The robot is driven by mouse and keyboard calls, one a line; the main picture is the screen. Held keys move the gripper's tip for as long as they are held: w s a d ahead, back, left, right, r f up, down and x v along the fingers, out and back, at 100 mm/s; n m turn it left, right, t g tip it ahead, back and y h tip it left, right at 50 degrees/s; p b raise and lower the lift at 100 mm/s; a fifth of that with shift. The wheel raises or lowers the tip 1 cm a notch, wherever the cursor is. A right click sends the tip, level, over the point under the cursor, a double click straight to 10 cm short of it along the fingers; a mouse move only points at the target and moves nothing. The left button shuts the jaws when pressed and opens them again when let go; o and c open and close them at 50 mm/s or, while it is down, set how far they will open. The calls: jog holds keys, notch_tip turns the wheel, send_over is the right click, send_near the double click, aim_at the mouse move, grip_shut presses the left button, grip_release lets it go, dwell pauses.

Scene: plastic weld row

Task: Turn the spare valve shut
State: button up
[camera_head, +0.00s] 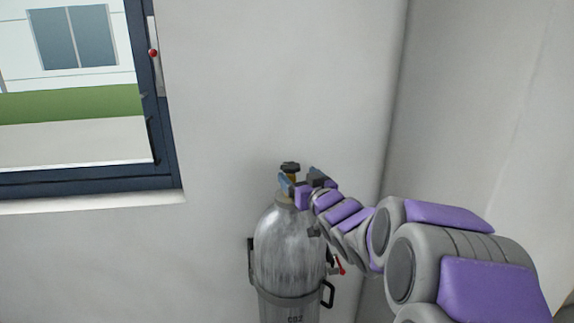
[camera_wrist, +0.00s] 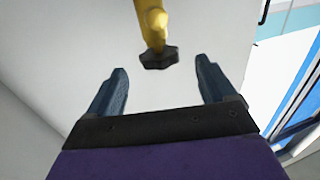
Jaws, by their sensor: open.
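A grey gas cylinder (camera_head: 290,250) marked CO2 stands upright by the wall. On its top is a brass valve with a dark knob (camera_head: 290,167). In the wrist view the valve's yellow body (camera_wrist: 152,18) comes in from the top edge and the dark lobed knob (camera_wrist: 159,57) sits at its end. My gripper (camera_head: 300,180) is at the valve in the head view, just below the knob. In the wrist view my gripper (camera_wrist: 162,82) is open, with the knob in line with the gap between the blue fingers, a little beyond their tips. No contact with the knob shows.
A bracket with black handles (camera_head: 328,294) holds the cylinder, and a red lever (camera_head: 340,266) is at its right. A dark-framed window (camera_head: 165,120) is at the upper left. The wall corner (camera_head: 392,110) is close on the right.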

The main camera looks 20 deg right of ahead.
aim_at(288, 162)
jog(key=w, duration=0.8)
jog(key=shift+w+d+r, duration=0.1)
jog(key=shift+w+d, duration=0.15)
jog(key=shift+c, duration=0.2)
jog(key=c, duration=1)
